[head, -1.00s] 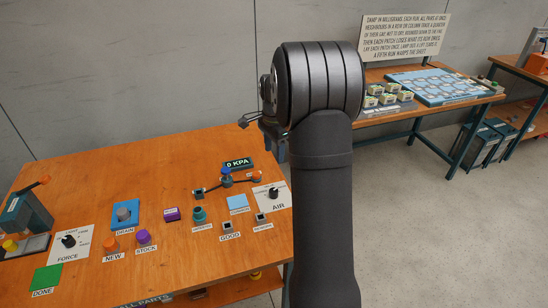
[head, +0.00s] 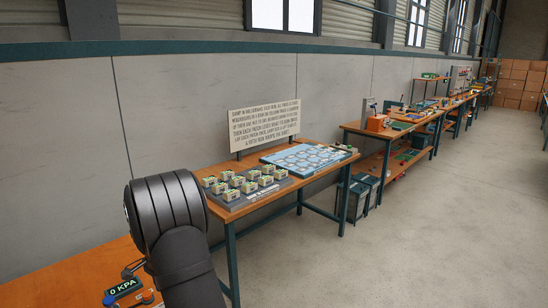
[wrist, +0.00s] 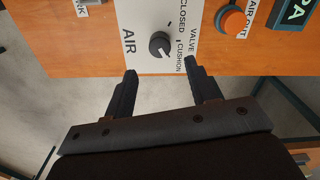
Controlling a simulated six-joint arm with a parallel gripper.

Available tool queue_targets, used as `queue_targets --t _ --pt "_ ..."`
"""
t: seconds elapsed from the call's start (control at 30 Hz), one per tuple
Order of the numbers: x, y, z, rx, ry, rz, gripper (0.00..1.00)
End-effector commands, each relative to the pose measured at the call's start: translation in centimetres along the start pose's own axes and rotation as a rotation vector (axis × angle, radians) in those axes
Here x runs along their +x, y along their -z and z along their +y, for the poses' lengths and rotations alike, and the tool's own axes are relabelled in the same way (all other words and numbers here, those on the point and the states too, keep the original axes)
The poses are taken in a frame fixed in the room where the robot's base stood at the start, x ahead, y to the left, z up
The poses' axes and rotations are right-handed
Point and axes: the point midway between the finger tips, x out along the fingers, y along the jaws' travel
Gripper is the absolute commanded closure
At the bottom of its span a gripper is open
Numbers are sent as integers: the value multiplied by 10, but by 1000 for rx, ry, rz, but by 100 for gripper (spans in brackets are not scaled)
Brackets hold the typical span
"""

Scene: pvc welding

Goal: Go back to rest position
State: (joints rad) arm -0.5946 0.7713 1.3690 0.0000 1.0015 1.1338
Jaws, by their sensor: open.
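My gripper (wrist: 157,85) is open and empty in the wrist view, its two dark fingers apart with nothing between them. Past the fingertips is the white AIR panel (wrist: 143,62) with a black valve knob (wrist: 160,44), near the edge of the wooden table (wrist: 240,62). I cannot tell the height of the fingers above the floor. In the head view my dark arm fills the lower left and hides most of that table; the gripper itself is largely hidden there.
An orange button (wrist: 233,21) sits right of the panel. In the head view a 0 KPA display (head: 124,288) shows beside my arm. A second bench (head: 225,217) holds several small boxes, a blue patterned board (head: 305,158) and a sign (head: 265,125). The floor to the right is clear.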

Motion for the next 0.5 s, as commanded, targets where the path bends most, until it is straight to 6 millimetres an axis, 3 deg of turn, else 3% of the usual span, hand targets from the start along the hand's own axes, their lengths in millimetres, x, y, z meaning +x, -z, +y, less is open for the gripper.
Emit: queue_targets --t 0.2,0.5 --pt "42 0 0 0 -2 -1 48" --pt "70 0 0 0 0 0 48"
